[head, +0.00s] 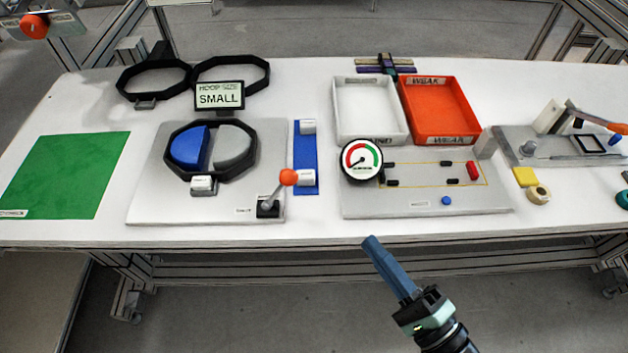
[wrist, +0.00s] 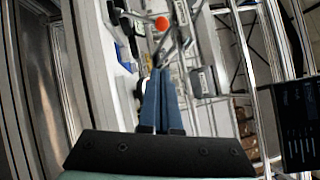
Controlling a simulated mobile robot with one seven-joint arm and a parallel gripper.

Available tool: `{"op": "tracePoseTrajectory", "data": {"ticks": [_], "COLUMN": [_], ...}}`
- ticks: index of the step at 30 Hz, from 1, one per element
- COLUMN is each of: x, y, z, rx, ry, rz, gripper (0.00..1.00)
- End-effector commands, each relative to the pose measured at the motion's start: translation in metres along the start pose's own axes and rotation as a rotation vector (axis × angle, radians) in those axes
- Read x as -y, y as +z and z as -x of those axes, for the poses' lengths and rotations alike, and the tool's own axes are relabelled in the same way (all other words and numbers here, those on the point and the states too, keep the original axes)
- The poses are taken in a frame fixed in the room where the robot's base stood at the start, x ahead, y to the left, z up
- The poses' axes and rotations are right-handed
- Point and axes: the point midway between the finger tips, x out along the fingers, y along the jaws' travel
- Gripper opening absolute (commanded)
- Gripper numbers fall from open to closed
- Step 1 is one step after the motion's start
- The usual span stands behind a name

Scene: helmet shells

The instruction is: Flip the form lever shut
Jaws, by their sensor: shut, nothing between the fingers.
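The form lever (head: 278,189) is a short metal rod with an orange ball on top. It rises from a black base at the front right corner of the grey form plate (head: 150,205), tilted up to the right. On that plate a black octagonal hoop surrounds a blue half and a grey half. My gripper (head: 371,240) has long blue fingers, shut and empty. It is in front of the table's edge, to the right of and nearer than the lever, apart from it. In the wrist view the blue fingers (wrist: 161,75) are together, with an orange ball (wrist: 162,23) beyond their tips.
A gauge plate (head: 420,203) with a round dial (head: 361,161) stands right of the form plate. White (head: 370,110) and orange (head: 440,108) trays lie behind it. Two black hoops (head: 190,80) and a "SMALL" sign (head: 219,96) stand behind the form. A green mat (head: 70,175) lies left.

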Motion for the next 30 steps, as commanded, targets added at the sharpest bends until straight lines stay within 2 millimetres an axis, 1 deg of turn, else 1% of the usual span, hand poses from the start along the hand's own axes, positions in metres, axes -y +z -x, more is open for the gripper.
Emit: {"op": "tracePoseTrajectory", "data": {"ticks": [9, 11, 14, 17, 24, 28, 30], "x": [0.0, 0.0, 0.0, 0.0, 0.001, 0.001, 0.001], "y": [0.0, 0.0, 0.0, 0.001, 0.001, 0.001, 0.012], "z": [0.0, -0.002, -0.011, -0.027, -0.079, -0.105, -0.111], "rx": [0.0, 0.001, 0.003, 0.005, 0.005, 0.004, 0.003], "ry": [-0.001, -0.001, -0.001, 0.001, -0.001, 0.0, 0.002], "rz": [-0.001, -0.001, 0.0, 0.0, 0.001, 0.0, -0.002], "gripper": [0.0, 0.0, 0.0, 0.0, 0.0, 0.0, 0.0]}}
